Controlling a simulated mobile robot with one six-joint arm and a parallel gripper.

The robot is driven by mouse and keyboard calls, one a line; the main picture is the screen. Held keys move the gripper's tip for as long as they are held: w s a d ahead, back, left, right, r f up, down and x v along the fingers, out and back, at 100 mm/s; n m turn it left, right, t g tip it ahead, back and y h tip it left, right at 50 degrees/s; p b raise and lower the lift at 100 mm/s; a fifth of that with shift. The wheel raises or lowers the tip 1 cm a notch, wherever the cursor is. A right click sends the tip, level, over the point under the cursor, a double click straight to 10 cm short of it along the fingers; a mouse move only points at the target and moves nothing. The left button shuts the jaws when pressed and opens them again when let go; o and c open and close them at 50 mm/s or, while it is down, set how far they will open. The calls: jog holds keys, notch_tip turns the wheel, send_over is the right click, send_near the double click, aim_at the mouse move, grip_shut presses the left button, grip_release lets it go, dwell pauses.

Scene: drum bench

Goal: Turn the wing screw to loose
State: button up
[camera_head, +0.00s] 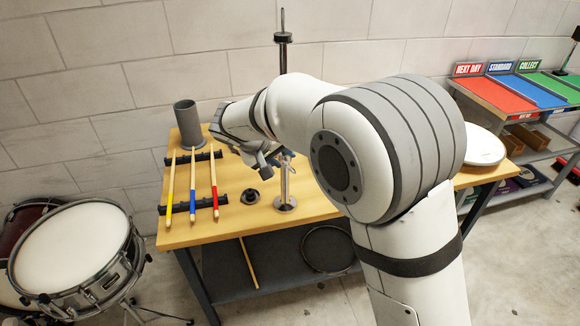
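A short silver stand (285,185) rises from a round base on the wooden bench, right of a small black round part (250,196). A small metal piece at the stand's top, which looks like the wing screw (285,157), is partly hidden by my gripper. My gripper (268,160) reaches in from the upper left, its dark fingers at or just beside the top of the stand. Whether the fingers touch the screw, or are closed on it, is too small to tell.
The bench (230,225) carries a grey cylinder (188,124) and red, blue and yellow sticks (192,185) on black racks. A dark rod (283,45) stands behind my arm. A snare drum (75,250) is at left, a shelf with coloured trays (495,95) at right.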

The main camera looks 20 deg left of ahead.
aim_at(283, 163)
jog(key=shift+a+f, duration=0.35)
jog(key=shift+a, duration=0.45)
jog(key=shift+w+a+f, duration=0.15)
jog(key=shift+f, duration=0.1)
jog(key=p+x, duration=0.1)
jog(key=x, duration=0.6)
jog(key=shift+w+p, duration=0.15)
jog(key=shift+p, duration=0.15)
